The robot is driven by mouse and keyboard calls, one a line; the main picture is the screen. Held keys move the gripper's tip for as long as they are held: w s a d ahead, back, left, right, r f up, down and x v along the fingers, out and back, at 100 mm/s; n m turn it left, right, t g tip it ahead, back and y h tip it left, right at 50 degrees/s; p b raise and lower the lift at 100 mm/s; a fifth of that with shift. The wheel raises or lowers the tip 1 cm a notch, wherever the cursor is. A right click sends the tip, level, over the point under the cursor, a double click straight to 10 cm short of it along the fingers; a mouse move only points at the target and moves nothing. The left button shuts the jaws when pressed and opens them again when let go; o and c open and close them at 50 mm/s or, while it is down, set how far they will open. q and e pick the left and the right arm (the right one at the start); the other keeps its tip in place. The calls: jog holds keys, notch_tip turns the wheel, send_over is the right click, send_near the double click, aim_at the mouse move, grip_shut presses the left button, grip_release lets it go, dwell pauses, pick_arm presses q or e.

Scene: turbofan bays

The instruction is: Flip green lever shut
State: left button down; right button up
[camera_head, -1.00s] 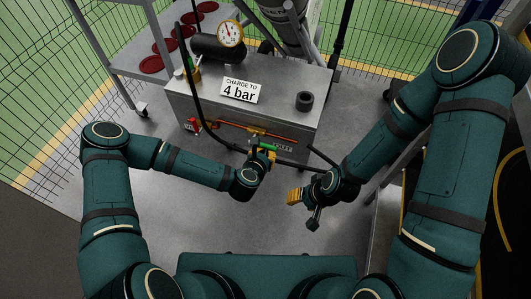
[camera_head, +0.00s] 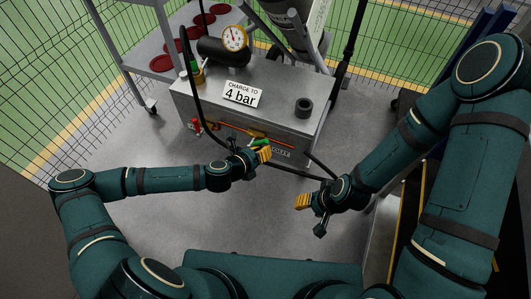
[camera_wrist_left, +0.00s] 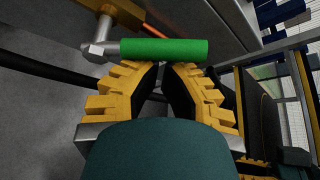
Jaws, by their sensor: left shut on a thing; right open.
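The green lever (camera_head: 260,141) is on the front of the grey metal box (camera_head: 205,100), beside an orange pipe. In the left wrist view the green lever (camera_wrist_left: 165,49) lies crosswise, its left end on a silver pivot (camera_wrist_left: 100,48) by a brass fitting (camera_wrist_left: 118,14). My left gripper (camera_head: 264,152) is shut on the lever, its yellow ribbed fingers closing to a narrow gap; the exact contact is partly hidden. My right gripper (camera_head: 303,202) is open and empty, over the floor to the right of and below the lever.
Black hoses (camera_head: 187,90) run down past the box front. A red valve handle (camera_head: 195,125) sits left on the front. A gauge (camera_head: 234,38), a "4 bar" sign (camera_head: 243,94) and a black ring (camera_head: 304,106) are on top. Floor before the box is clear.

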aim_at(254, 143)
pick_arm(q)
jog(key=n+h, duration=0.1)
jog(key=a+r+n+h+p, duration=0.1)
jog(key=r+n+h+p, duration=0.1)
jog(key=shift+w+a+r+n, duration=0.2)
jog(key=shift+w+a+n, duration=0.1)
jog(key=shift+a+r+p, duration=0.1)
jog(key=shift+r+p, duration=0.05)
jog(key=shift+p, duration=0.3)
jog(key=shift+w+a+r+p, duration=0.15)
jog(key=shift+a+p, duration=0.1)
jog(key=shift+p, duration=0.3)
jog(key=shift+a+p, duration=0.2)
jog(key=shift+p, duration=0.35)
jog(key=shift+w+r, duration=0.1)
jog(key=shift+a, duration=0.2)
